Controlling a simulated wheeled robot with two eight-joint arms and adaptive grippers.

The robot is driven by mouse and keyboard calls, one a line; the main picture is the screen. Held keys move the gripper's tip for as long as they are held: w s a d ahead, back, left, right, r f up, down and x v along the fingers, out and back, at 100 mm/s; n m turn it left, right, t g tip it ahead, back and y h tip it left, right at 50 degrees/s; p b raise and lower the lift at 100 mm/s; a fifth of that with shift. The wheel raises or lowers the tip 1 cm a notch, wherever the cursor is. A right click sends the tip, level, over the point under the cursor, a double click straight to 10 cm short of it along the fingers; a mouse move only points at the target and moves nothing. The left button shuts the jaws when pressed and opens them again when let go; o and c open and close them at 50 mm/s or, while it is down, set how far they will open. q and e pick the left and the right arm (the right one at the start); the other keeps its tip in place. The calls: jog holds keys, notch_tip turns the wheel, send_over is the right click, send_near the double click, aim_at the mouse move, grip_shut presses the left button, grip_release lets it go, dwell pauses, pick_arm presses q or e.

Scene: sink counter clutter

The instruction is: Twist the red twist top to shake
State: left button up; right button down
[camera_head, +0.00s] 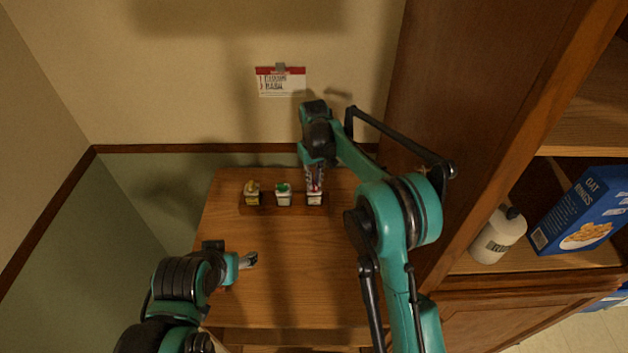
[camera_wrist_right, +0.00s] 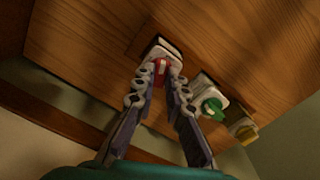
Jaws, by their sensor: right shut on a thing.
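A white shaker with a red twist top (camera_wrist_right: 160,68) stands in the rack's right slot; in the head view its white body (camera_head: 314,199) shows below my gripper. My right gripper (camera_head: 314,182) comes down from above, its fingertips (camera_wrist_right: 158,72) closed on the red top from both sides. The fingers hide most of the top in the head view. My left gripper (camera_head: 248,260) is low over the table's left front, away from the shakers. Its fingers are too small to tell whether they are open.
A shaker with a green top (camera_head: 283,190) and one with a yellow top (camera_head: 252,189) stand left of it in a dark wooden rack (camera_head: 268,209). The table (camera_head: 290,270) is clear in front. A cabinet with a white bottle (camera_head: 497,238) and a blue box (camera_head: 585,213) stands right.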

jog(key=n, duration=1.2)
jog(key=shift+n, duration=0.3)
dwell(0.4)
jog(key=c, duration=1.5)
grip_release()
jog(key=shift+c, duration=0.2)
notch_tip(320, 180, up, 12)
